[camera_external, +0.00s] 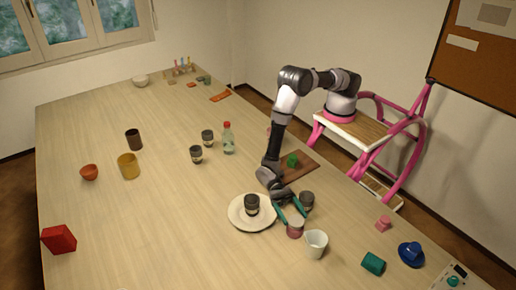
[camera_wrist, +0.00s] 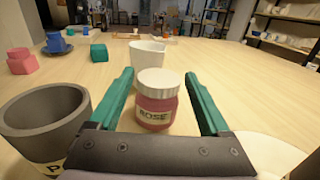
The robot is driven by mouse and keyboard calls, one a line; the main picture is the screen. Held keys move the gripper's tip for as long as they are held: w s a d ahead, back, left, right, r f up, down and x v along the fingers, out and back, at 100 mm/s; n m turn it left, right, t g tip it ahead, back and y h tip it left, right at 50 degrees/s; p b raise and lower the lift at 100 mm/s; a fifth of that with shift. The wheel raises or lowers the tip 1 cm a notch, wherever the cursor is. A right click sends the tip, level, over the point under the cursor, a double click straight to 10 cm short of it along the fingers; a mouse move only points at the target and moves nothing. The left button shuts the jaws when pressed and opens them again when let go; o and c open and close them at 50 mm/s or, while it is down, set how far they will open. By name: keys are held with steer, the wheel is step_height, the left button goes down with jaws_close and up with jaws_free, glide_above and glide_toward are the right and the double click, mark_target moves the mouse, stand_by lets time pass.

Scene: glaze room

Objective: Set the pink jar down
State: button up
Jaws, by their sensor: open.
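The pink jar (camera_external: 295,230) stands upright on the table near its right edge. In the wrist view the jar (camera_wrist: 156,112) shows a white lid and a label reading "ROSE". My gripper (camera_external: 290,216) is low over the table, with its green fingers apart on either side of the jar. In the wrist view the fingers of my gripper (camera_wrist: 159,76) show a gap on both sides of the jar, so it is not pinched. The jar's base appears to rest on the table.
A white cup (camera_external: 316,244) stands just beyond the jar, and a dark grey cup (camera_wrist: 45,125) stands close to one finger. A white plate (camera_external: 238,222) with a dark jar (camera_external: 252,204) lies beside the gripper. A teal block (camera_external: 373,263) and a blue cup (camera_external: 411,253) stand farther right.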

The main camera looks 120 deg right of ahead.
steer(key=v, duration=0.6)
steer(key=shift+s+d, duration=0.15)
steer(key=shift+d, duration=0.05)
steer(key=shift+r, duration=0.4)
steer(key=s+d+r+n+g+h, duration=0.25)
steer(key=s+r+n, duration=0.35)
steer(key=r, duration=0.5)
steer(key=s+d+r+n+g+h, duration=0.2)
steer(key=s+d+r+n+h, duration=0.15)
steer(key=s+r, duration=0.5)
steer(key=s+d+r+n+t+h, duration=0.3)
steer(key=s+d+r, duration=0.3)
steer(key=s+d, duration=0.4)
steer(key=s+d+r+n+t+h, duration=0.4)
steer(key=s+d+r+h, duration=0.2)
steer(key=s+d, duration=0.4)
steer(key=shift+s+d+r+t+h, duration=0.15)
steer(key=shift+s+r+t+h, duration=0.3)
steer(key=shift+s, duration=0.8)
